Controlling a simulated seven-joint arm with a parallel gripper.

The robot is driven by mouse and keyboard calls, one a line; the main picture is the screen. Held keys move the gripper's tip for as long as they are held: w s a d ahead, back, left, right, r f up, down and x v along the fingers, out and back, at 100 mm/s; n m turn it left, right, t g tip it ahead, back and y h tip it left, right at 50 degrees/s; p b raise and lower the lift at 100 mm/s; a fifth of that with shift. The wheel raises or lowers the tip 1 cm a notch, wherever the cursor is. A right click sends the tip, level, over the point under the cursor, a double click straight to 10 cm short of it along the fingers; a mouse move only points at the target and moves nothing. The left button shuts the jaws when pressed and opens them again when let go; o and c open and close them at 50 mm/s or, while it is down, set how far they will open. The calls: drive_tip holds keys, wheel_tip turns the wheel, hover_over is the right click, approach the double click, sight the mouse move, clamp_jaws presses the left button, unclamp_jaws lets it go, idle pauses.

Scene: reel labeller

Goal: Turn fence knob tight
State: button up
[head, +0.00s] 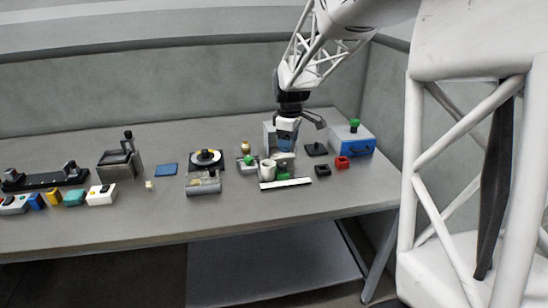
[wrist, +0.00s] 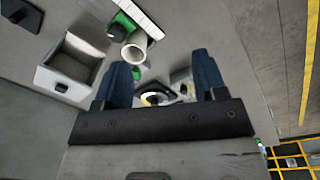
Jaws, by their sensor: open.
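My gripper (head: 287,142) hangs above the back right of the table, fingers down. Its two blue fingers are spread apart in the wrist view (wrist: 161,76), with nothing held between them. A pale hollow cylinder (head: 267,169) stands near a green part (head: 283,172) and a white strip (head: 286,184), below and in front of my gripper. In the wrist view this cylinder (wrist: 135,54) is beside a green block with a black knob-like top (wrist: 116,32). I cannot tell for certain which part is the fence knob. My gripper is apart from these parts.
A blue box (head: 350,145) with a green knob stands to the right. A red block (head: 342,162) and a black block (head: 322,170) lie nearby. A black round turntable-like device (head: 207,158) stands left. An open grey box (wrist: 75,65) shows in the wrist view. The front table strip is clear.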

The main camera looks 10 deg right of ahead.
sight(283, 164)
drive_tip(key=w+f+n, duration=0.1)
drive_tip(key=w+f, duration=0.2)
drive_tip(key=w, duration=0.1)
drive_tip(key=w+d+f+n, duration=0.1)
drive_tip(key=w+f, duration=0.2)
drive_tip(key=w, duration=0.2)
drive_tip(key=w+f+n, duration=0.2)
drive_tip(key=w+f, duration=0.2)
drive_tip(key=shift+w+d+g, duration=0.3)
drive_tip(key=shift+d, duration=0.05)
drive_tip(key=shift+f, duration=0.2)
drive_tip(key=shift+f, duration=3.75)
drive_tip(key=c, duration=0.9)
